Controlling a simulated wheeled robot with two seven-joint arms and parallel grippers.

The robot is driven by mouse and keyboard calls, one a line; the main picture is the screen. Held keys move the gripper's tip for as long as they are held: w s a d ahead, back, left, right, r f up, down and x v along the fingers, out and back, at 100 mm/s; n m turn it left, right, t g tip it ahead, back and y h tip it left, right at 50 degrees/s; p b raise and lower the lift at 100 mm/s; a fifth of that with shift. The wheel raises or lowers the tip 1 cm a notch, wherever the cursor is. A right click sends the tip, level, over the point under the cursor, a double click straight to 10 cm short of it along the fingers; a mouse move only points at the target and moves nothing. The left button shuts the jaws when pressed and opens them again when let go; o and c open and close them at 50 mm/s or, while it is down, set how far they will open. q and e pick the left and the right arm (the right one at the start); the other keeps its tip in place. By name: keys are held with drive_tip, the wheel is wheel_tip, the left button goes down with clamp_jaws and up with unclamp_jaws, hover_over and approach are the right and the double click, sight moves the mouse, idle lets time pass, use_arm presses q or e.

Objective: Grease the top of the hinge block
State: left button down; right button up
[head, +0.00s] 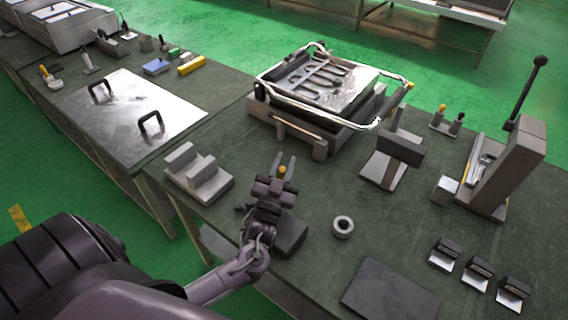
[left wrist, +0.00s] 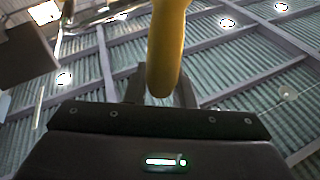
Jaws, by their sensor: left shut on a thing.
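My left gripper (head: 283,163) is above the front part of the green bench, its fingers pointing away from me. It is shut on a yellow-handled tool (head: 282,170); the rounded yellow handle (left wrist: 167,50) fills the upper middle of the left wrist view, between the fingers. The tool's working end cannot be made out. A grey block with a dark upper plate (head: 400,147) stands right of the gripper, apart from it, by the near right corner of the chrome-tube frame; it may be the hinge block, but I cannot tell for sure. My right gripper is not in view.
A chrome-tube frame (head: 300,116) surrounds a metal plate at the back. A stepped grey block (head: 199,172) is left of the gripper. A ring (head: 343,227), dark plate (head: 390,291) and tall block (head: 514,170) with a lever stand right. Bare bench lies between them.

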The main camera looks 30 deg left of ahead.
use_arm(q)
drive_tip(key=shift+f, duration=0.45)
idle(0.6)
drive_tip(key=shift+r, duration=0.1)
wheel_tip(320, 180, up, 7)
drive_tip(key=p, duration=0.6)
idle(0.8)
